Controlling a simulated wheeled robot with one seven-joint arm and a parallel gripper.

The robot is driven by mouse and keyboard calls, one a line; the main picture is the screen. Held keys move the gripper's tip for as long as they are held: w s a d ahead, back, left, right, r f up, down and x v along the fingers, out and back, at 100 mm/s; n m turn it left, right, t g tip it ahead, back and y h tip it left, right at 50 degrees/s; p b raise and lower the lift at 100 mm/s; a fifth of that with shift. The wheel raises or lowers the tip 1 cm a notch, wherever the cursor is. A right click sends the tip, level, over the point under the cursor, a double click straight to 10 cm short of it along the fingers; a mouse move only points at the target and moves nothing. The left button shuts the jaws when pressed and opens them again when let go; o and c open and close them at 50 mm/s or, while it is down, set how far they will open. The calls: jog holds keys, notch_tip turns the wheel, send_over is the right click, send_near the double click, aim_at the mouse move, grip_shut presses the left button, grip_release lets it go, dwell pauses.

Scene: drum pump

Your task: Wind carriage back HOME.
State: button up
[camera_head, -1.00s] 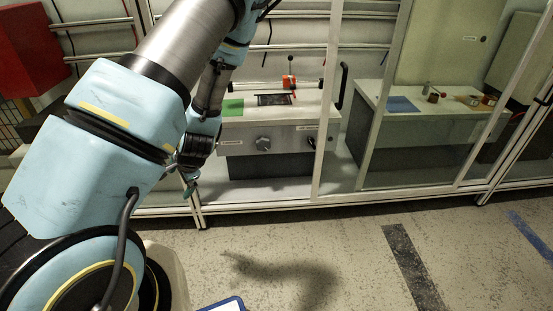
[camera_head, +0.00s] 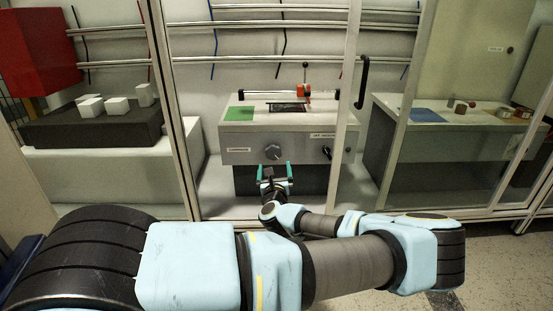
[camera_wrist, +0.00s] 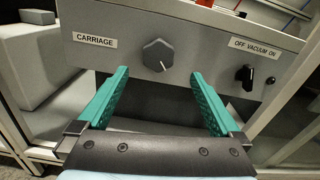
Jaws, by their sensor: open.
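The carriage knob (camera_wrist: 158,55) is a dark many-sided dial with a white pointer mark, on the grey front panel right of the CARRIAGE label (camera_wrist: 95,40). It also shows in the head view (camera_head: 273,152). My gripper (camera_wrist: 160,88) has two green fingers, open and empty, pointing at the panel. The knob shows between and just beyond the fingertips, not touched. In the head view my gripper (camera_head: 274,168) is just below the knob. The carriage (camera_head: 303,93) has an orange block and an upright dark lever on the rail above the bench top.
A vacuum switch (camera_wrist: 246,75) sits right of the knob. A green pad (camera_head: 239,113) and a dark plate lie on the bench. A frame post (camera_head: 346,110) with a black handle (camera_head: 361,82) stands to the right. White blocks (camera_head: 90,106) rest on a dark stand at left.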

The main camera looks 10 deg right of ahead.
aim_at(274, 153)
jog(key=b+x, duration=0.1)
jog(key=x, duration=0.8)
jog(key=shift+w, duration=0.3)
jog(key=shift+a, duration=0.1)
jog(key=c, duration=1.2)
jog(key=shift+c, duration=0.2)
